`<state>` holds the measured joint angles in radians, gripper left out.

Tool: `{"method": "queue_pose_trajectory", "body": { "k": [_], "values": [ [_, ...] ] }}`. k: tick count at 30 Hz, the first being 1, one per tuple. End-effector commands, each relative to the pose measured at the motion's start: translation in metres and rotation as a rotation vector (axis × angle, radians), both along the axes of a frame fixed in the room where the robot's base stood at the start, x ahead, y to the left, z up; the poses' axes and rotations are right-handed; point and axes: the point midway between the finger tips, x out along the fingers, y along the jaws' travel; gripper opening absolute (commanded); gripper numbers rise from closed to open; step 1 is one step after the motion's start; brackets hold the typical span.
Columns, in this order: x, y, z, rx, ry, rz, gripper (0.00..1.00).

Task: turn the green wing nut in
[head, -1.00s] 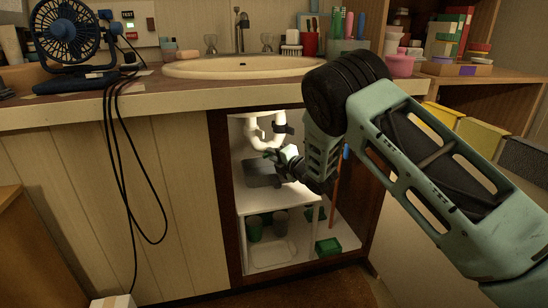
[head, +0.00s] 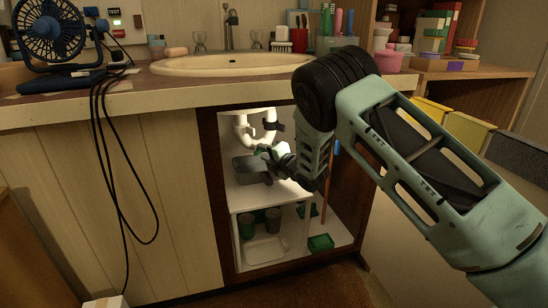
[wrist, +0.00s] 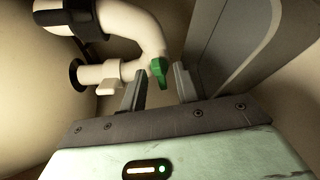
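The green wing nut (wrist: 159,70) sits at the end of a short white pipe stub under the sink, in the wrist view. My gripper (wrist: 160,86) is open, with one dark finger on each side of the line to the nut. The nut shows in the gap between the fingertips, and no contact with either finger is visible. I cannot tell how far the nut lies beyond the tips. In the head view my gripper (head: 268,154) reaches into the open cabinet beside the white drain pipe (head: 243,130).
The white drain trap (wrist: 150,30) curves close above the nut. The cabinet's dark frame (head: 214,180) bounds the opening. Green containers (head: 320,242) sit lower down.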

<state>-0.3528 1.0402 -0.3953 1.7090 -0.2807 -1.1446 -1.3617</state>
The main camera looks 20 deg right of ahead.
Motion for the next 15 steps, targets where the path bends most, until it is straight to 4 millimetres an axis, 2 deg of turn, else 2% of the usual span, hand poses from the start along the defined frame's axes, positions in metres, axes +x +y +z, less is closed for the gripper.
{"method": "queue_pose_trajectory", "body": {
  "k": [5,15],
  "values": [
    [-0.021,-0.009,0.005,0.000,0.003,-0.002,0.31],
    [-0.094,-0.038,0.013,-0.001,0.003,-0.003,0.31]
  ]
}}
